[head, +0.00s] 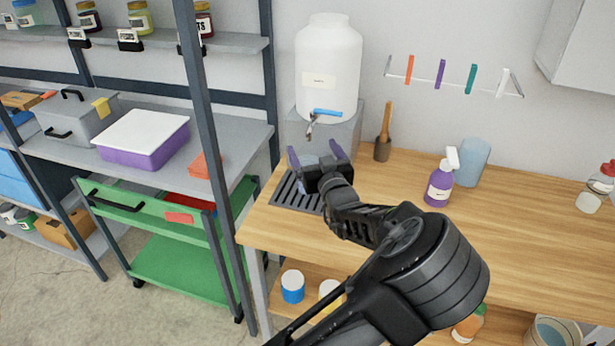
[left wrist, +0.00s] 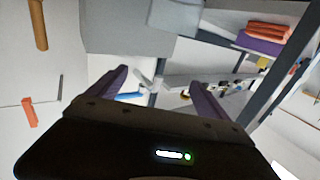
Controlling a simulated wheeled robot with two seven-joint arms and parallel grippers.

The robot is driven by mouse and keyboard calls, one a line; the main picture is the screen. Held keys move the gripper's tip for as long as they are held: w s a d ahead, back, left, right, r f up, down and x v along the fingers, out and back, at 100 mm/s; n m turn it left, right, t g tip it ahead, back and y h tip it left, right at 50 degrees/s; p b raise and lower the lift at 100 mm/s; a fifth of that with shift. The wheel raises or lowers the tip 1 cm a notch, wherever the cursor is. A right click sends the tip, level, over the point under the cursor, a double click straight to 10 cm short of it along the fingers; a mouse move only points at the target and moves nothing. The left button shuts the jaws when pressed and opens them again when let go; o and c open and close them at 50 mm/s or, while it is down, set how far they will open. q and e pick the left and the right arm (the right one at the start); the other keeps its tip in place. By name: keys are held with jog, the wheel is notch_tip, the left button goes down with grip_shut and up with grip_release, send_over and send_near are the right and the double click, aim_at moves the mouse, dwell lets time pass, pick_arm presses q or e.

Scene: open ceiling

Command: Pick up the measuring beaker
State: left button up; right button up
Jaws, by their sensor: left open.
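A translucent grey-blue vessel, which looks like the measuring beaker (head: 309,160), shows only in part by my left gripper (head: 316,154) in the head view, below the dispenser's tap. In the left wrist view a pale translucent shape, likely the same beaker (left wrist: 174,15), is at the top edge, cut off by the frame. My left gripper (left wrist: 160,85) has its two purple fingers spread, with no object held between them in that view. In the head view the gripper hides most of the vessel's lower part. My right gripper is not in view.
The white dispenser (head: 328,65) stands on a grey block behind my gripper, its blue-handled tap (head: 327,113) close above. A slotted drip tray (head: 290,195) lies below.

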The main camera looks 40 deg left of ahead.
pick_arm(q)
send_near(305, 156)
jog(key=shift+p+x, duration=0.3)
jog(key=shift+x, duration=0.75)
jog(key=shift+w+a, duration=0.3)
jog(key=shift+a, duration=0.05)
jog(key=shift+w+a+f, duration=0.1)
jog(key=shift+a, duration=0.05)
jog(key=p+x, duration=0.2)
jog(key=x, duration=0.4)
jog(key=shift+w+a, duration=0.1)
jog(key=c, duration=1.8)
